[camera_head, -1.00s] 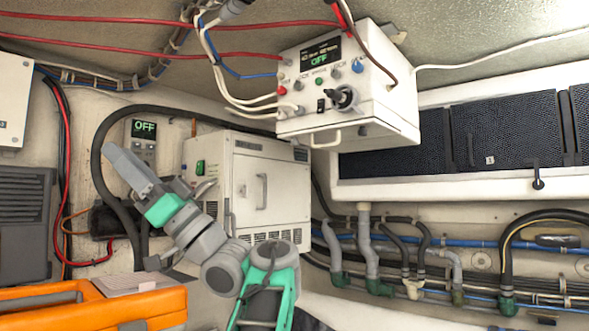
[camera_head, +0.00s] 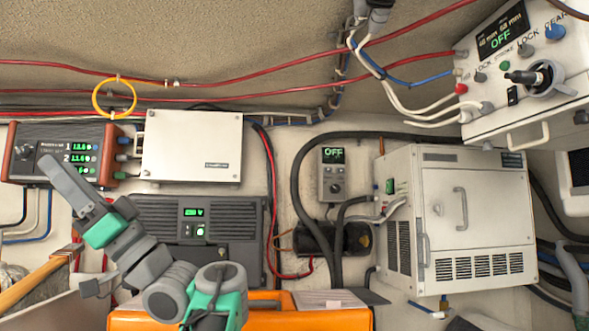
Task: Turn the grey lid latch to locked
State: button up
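I cannot make out a grey lid latch for certain in this view. An orange case (camera_head: 300,318) is at the bottom edge, cut off by the frame and partly hidden behind my arm. A white cabinet (camera_head: 480,215) with a closed door and grey handles hangs right of centre. My gripper (camera_head: 52,168) is at the left, pointing up and left, in front of the black power supply with green readouts (camera_head: 27,150). Its fingers appear as one grey bar from this side, so their opening does not show. No held object is visible.
A white control box (camera_head: 525,65) with knobs and an OFF display juts in at the upper right. A black unit (camera_head: 160,210), a white box (camera_head: 192,147) and a small OFF meter (camera_head: 333,175) are on the wall. Red cables and thick black hoses cross the wall.

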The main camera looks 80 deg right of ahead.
aim_at(487, 146)
jog(key=u, duration=0.05)
jog(key=k, duration=1.2)
jog(key=z, duration=2)
